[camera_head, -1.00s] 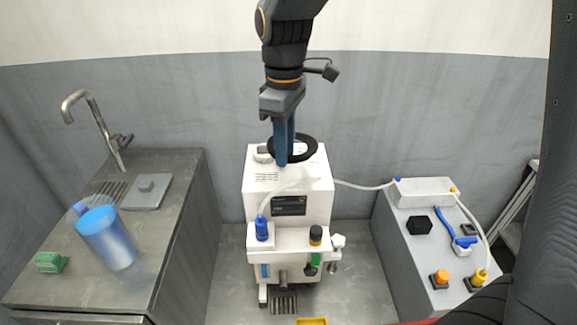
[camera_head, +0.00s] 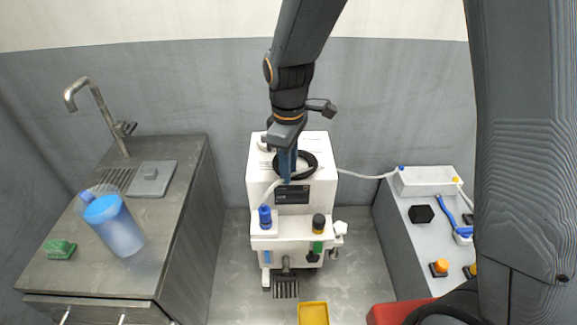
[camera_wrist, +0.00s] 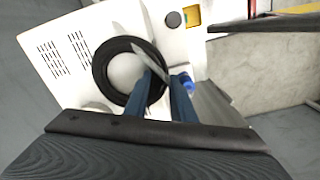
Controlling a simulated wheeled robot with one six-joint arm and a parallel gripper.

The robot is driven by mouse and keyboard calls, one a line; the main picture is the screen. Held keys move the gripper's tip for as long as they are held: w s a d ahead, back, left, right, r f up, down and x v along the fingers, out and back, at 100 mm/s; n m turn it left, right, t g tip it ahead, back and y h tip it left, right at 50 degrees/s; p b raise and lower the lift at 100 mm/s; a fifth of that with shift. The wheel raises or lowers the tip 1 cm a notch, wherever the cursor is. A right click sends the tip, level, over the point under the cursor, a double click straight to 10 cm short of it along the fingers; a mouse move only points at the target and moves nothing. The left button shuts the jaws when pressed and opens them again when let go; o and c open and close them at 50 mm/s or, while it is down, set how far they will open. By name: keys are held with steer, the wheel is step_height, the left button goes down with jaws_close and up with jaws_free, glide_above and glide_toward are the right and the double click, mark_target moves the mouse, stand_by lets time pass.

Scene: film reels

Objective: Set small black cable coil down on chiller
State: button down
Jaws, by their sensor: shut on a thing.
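The small black cable coil (camera_head: 312,157) is a black ring at the top of the white chiller (camera_head: 322,143). My gripper (camera_head: 287,178) points down over the chiller, its blue fingers shut on the left part of the ring. In the wrist view the coil (camera_wrist: 97,72) shows as a ring over the white vented surface of the chiller (camera_wrist: 62,25), with the fingers (camera_wrist: 165,100) on its right side. The coil looks very close to the chiller's top; I cannot tell whether it touches. The fingers hide part of the ring.
A counter with a tap (camera_head: 92,95), a blue jug (camera_head: 115,225) and a green block (camera_head: 60,250) stands at left. A grey console (camera_head: 412,240) with knobs stands at right. A white hose (camera_head: 362,176) runs to the chiller. A yellow tray (camera_head: 313,314) lies in front.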

steer(key=c, duration=1.5)
jaws_free()
steer(key=shift+f, duration=0.1)
step_height(320, 180, up, 12)
steer(key=b, duration=0.2)
steer(key=s+d+f+m, duration=0.3)
steer(key=d+m, duration=0.1)
steer(key=d, duration=0.1)
steer(key=s+d+f+m, duration=0.4)
steer(key=d, duration=0.2)
steer(key=s+d+f+m, duration=0.4)
steer(key=d+m, duration=0.1)
steer(key=shift+d+t, duration=0.15)
steer(key=shift+t, duration=0.25)
